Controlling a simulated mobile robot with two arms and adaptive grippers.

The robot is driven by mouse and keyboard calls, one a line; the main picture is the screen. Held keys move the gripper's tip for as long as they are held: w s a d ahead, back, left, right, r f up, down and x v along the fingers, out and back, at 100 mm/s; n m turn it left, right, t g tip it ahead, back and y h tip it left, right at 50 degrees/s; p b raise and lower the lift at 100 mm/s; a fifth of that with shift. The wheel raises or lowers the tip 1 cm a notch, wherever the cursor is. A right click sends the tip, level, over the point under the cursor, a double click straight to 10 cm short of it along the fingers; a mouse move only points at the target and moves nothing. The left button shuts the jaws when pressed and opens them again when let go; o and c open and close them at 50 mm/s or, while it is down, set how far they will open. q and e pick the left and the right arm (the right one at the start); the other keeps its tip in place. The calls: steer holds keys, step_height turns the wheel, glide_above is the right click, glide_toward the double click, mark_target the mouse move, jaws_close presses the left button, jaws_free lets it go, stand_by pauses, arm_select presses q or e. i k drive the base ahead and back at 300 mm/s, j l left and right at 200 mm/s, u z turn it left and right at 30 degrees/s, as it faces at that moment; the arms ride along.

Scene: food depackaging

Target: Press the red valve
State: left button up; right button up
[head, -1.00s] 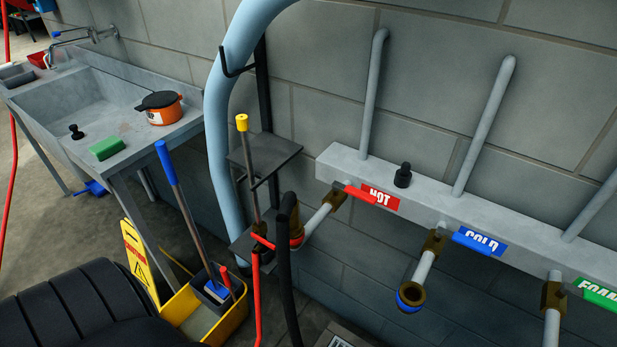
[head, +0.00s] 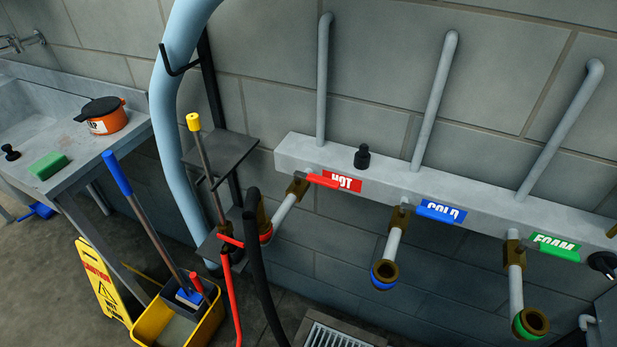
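The red valve (head: 324,180) is a red lever on a brass fitting, beside the red HOT label (head: 344,181) on the grey wall manifold (head: 395,176). A pipe runs down from it to a red-ringed brass end, partly hidden by a black hose. To its right are the blue valve with the COLD label (head: 441,211) and the green valve with the FOAM label (head: 555,246). Neither of my grippers shows in the head view.
A sink counter (head: 75,150) with an orange pot (head: 102,120) and green sponge (head: 48,165) stands at left. A yellow mop bucket (head: 180,325) and caution sign (head: 101,285) stand on the floor. A black hose (head: 262,270) hangs before the manifold. A floor drain (head: 335,336) lies below.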

mark_target(329, 183)
steer(key=z, duration=2.15)
steer(key=k+u, duration=0.3)
steer(key=u, duration=0.15)
steer(key=k+j+u, duration=0.1)
steer(key=k+u, duration=0.25)
steer(key=u, duration=0.15)
